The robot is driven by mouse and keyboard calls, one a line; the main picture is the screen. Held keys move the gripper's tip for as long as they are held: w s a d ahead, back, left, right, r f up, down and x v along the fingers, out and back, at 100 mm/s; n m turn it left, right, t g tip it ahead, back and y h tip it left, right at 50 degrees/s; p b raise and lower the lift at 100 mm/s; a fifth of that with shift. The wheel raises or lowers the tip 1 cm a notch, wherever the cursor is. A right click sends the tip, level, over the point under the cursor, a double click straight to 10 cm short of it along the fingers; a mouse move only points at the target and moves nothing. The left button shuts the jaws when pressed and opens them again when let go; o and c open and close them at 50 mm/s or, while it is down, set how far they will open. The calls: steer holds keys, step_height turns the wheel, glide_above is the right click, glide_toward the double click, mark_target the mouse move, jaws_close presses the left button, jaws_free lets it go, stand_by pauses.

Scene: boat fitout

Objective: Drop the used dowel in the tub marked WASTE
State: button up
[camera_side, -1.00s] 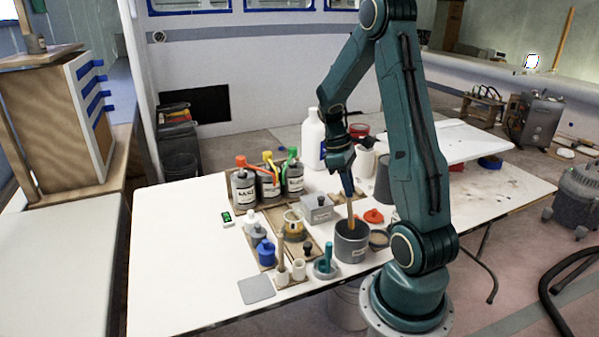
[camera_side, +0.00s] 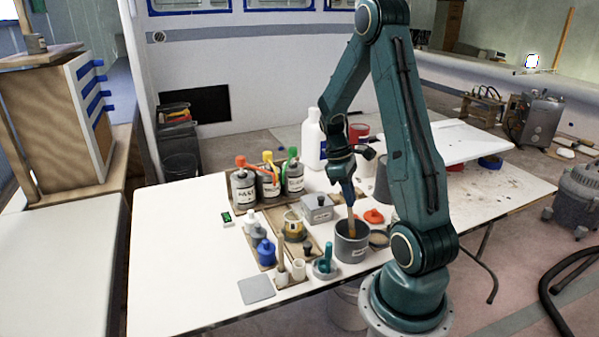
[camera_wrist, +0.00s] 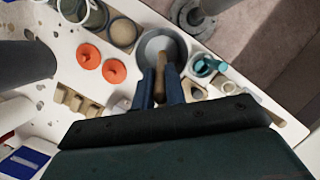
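My gripper (camera_side: 348,203) points down over a grey tub (camera_side: 352,246) at the front right of the table. It is shut on a brown wooden dowel (camera_side: 351,225), whose lower end is inside the tub, hidden by the wall. The tub has a pale label too small to read. In the wrist view the blue fingers (camera_wrist: 161,92) stand on both sides of the dowel (camera_wrist: 161,70), which reaches over the round tub (camera_wrist: 148,45). I cannot tell if the dowel touches the tub floor.
A teal-handled item in a grey holder (camera_side: 324,268) stands left of the tub. Another upright dowel (camera_side: 281,252), a blue bottle (camera_side: 266,255) and a grey lidded box (camera_side: 317,209) are further left. An orange lid (camera_side: 373,216) lies behind the tub.

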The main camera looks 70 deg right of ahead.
steer(key=o, duration=0.5)
steer(key=shift+r, duration=0.1)
steer(key=v, duration=1.3)
steer(key=shift+w+r, duration=0.15)
steer(key=shift+r, duration=0.2)
steer(key=w+a+r+t+h, duration=0.2)
steer(key=a+r+t, duration=0.3)
steer(key=a, duration=0.9)
steer(key=s+a+t, duration=0.1)
steer(key=s+a, duration=0.1)
steer(key=a, duration=0.2)
steer(key=s+a+r+t+y, duration=0.1)
steer(key=s+a, duration=0.1)
steer(key=a, duration=0.3)
steer(key=s+a+r+t, duration=0.1)
steer(key=s+a+t, duration=0.1)
steer(key=a, duration=0.3)
steer(key=shift+s+a, duration=0.1)
steer(key=shift+a, duration=0.15)
